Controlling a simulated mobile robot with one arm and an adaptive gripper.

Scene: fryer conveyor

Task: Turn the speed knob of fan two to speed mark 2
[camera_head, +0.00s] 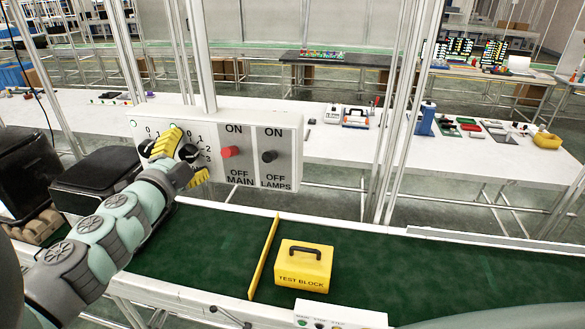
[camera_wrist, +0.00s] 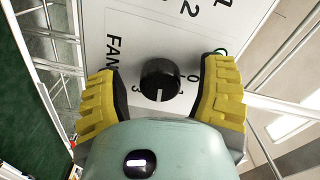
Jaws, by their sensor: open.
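A black round speed knob (camera_wrist: 160,80) sits on the white control panel between my fingers in the wrist view. Its white pointer line faces down in that view, between the marks 1 and 3; the mark there is hidden behind my gripper body. The marks 0, 1 and 3 show around it. The word FAN shows beside it, its number hidden. My gripper (camera_wrist: 160,98) is open, one yellow finger on each side of the knob, with gaps on both sides. In the head view the knob (camera_head: 188,152) is partly covered by my gripper (camera_head: 182,157).
Right on the panel (camera_head: 283,121) are a red MAIN knob (camera_head: 230,151) and a black LAMPS knob (camera_head: 269,157). Below runs a green conveyor (camera_head: 200,260) with a yellow test block (camera_head: 303,266) and a yellow bar (camera_head: 264,258). A black fryer (camera_head: 100,170) stands left.

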